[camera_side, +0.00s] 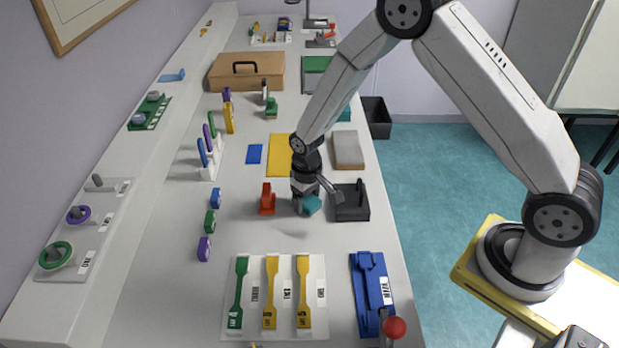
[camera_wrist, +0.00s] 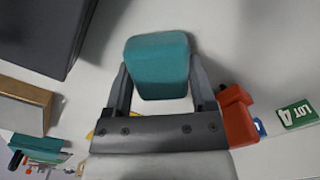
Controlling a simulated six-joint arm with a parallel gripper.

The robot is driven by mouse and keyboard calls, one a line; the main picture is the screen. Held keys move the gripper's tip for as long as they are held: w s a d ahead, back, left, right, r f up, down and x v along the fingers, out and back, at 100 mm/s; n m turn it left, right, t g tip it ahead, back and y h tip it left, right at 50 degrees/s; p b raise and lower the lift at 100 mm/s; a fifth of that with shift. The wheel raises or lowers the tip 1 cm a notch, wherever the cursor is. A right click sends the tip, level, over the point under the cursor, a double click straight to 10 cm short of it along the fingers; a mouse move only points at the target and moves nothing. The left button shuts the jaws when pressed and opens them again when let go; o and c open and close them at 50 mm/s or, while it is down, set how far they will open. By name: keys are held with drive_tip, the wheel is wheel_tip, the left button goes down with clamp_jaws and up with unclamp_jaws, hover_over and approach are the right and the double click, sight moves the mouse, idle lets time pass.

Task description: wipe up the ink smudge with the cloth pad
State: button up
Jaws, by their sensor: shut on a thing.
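The cloth pad is a teal block (camera_side: 312,206) held at the lower end of my gripper (camera_side: 305,200), low over the white bench. In the wrist view the pad (camera_wrist: 158,62) sits between the two dark fingers, which are shut on its sides. I cannot tell whether its underside touches the bench. I cannot make out the ink smudge in either view; it may be hidden by the pad or my gripper.
A black holder (camera_side: 352,203) stands close to the right of my gripper, and a red object (camera_side: 267,199) stands close to the left. Nearer on the bench are a white board (camera_side: 287,331) with dumbbell-shaped strips and a blue fixture (camera_side: 371,285). Bare bench lies between.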

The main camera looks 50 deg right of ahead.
sight(308, 221)
drive_tip(key=shift+s+a+r, duration=0.1)
drive_tip(key=shift+s+a, duration=1.5)
drive_tip(key=shift+s, duration=0.05)
wheel_tip(308, 221, up, 8)
drive_tip(key=shift+w+d, duration=0.1)
